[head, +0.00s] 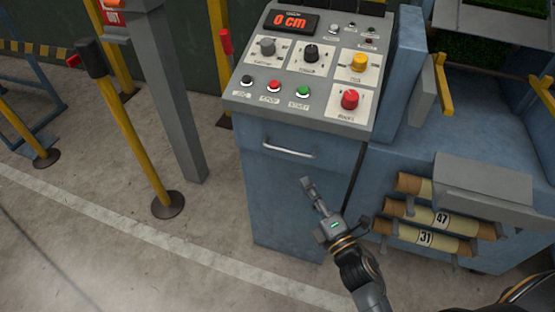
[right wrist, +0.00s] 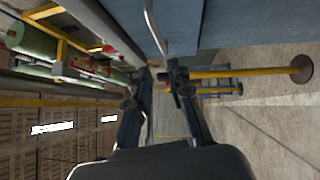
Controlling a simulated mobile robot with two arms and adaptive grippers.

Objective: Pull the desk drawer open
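The blue desk cabinet (head: 295,215) stands under a sloped control panel, and its drawer front (head: 262,165) looks flush with it. The silver bar handle (head: 288,150) runs across the upper part of the front. It also shows in the right wrist view as a pale bar (right wrist: 153,25), just beyond the fingertips. My right gripper (head: 309,187) is below and a little right of the handle in the head view, apart from it. In the right wrist view its two fingers (right wrist: 160,74) are spread with nothing between them. My left gripper is not in view.
The control panel (head: 290,107) has knobs, buttons and a "0 cm" display (head: 291,22). Rolls (head: 431,217) on a rack and a grey ledge (head: 485,186) stand to the right. Yellow posts (head: 138,140) and a grey post (head: 172,100) stand left. Floor in front is clear.

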